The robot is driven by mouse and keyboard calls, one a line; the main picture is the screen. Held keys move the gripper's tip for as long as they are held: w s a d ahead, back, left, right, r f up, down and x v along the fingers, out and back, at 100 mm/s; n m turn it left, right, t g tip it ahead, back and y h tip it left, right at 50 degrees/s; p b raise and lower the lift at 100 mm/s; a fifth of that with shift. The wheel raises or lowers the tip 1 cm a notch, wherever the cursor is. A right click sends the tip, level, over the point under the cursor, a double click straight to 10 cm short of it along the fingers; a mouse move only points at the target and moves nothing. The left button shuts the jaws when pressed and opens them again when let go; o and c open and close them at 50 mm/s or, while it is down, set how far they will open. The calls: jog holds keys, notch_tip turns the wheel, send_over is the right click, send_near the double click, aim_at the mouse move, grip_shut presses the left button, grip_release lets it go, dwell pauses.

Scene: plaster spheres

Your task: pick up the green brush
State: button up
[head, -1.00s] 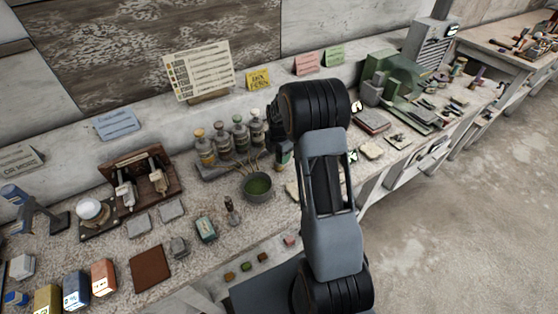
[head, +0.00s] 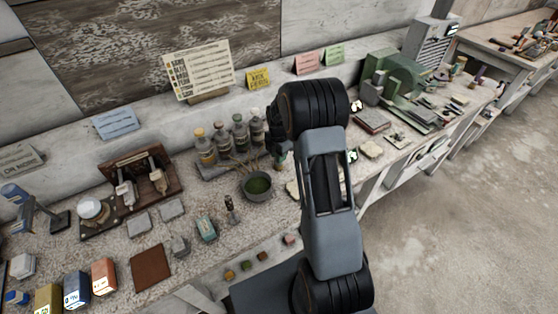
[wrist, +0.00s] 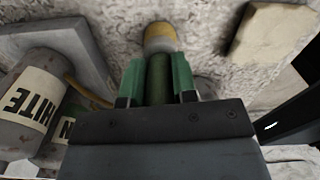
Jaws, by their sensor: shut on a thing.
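The green brush (wrist: 158,76) shows in the wrist view as a dark green cylinder with a pale yellow-tan end pointing away from me. My gripper (wrist: 157,88) is shut on it, with a green finger on each side. In the head view my gripper (head: 277,146) is partly hidden by my arm, right of the bottles and above the bench. A small green part of the brush (head: 279,158) shows just below it. Whether the brush touches the bench is hard to tell.
A row of bottles (head: 223,143) stands left of my gripper; a bottle marked WHITE (wrist: 28,105) is close in the wrist view. A pale flat block (wrist: 268,38) lies to the right.

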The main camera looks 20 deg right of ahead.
jog(key=shift+r, duration=0.6)
jog(key=s+a+r+b, duration=0.3)
jog(key=s+a+r, duration=0.3)
jog(key=s+r, duration=0.5)
jog(key=shift+s+a+r+b, duration=0.3)
jog(key=shift+s+r, duration=0.1)
jog(key=shift+s, duration=0.3)
